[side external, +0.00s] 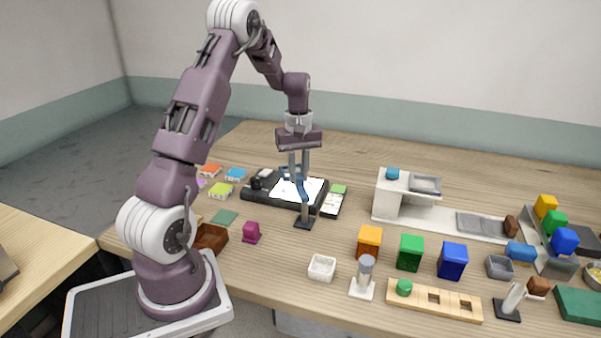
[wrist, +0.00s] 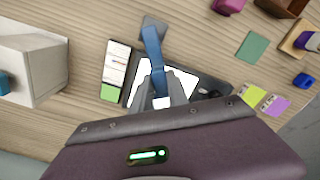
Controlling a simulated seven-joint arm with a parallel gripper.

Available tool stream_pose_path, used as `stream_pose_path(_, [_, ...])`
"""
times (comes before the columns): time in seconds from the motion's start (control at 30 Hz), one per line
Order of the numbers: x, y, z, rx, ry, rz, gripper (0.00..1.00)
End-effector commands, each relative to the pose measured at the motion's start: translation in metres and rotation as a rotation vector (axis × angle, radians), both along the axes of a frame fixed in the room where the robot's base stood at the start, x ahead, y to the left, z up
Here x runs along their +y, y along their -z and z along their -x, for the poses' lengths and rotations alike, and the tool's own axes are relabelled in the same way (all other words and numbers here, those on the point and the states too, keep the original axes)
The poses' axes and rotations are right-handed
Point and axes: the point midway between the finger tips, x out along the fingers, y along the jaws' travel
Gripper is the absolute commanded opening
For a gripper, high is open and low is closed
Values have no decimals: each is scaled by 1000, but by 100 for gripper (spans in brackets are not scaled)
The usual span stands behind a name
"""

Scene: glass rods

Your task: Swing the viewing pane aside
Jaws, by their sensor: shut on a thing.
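A blue swing arm (side external: 301,190), which seems to carry the viewing pane, runs from a post on a dark square foot (side external: 303,223) over a black box with a bright white top (side external: 313,188). No separate clear pane can be made out. My gripper (side external: 297,174) points down over the box, its fingers shut on the far end of the blue arm. In the wrist view the blue arm (wrist: 152,48) reaches from its grey foot (wrist: 154,24) to between the fingertips (wrist: 161,88). The fingers hide part of its end and of the white top.
A card with a green block (side external: 333,201) lies right of the box. A white stand (side external: 389,200) is farther right. Colored tiles (side external: 221,191) lie left, with a magenta block (side external: 251,232) and brown tray (side external: 211,237) in front. Bare wood surrounds the post's foot.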

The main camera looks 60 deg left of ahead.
Motion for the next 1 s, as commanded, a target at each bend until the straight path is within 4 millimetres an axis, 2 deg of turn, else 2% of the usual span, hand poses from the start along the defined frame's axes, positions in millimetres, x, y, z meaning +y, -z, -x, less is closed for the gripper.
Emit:
stream_pose_path(0.7, [-6, -1, 38, -2, -634, 2, 0])
stream_pose_path(1.0, [-12, -1, 48, -3, -839, 2, 0])
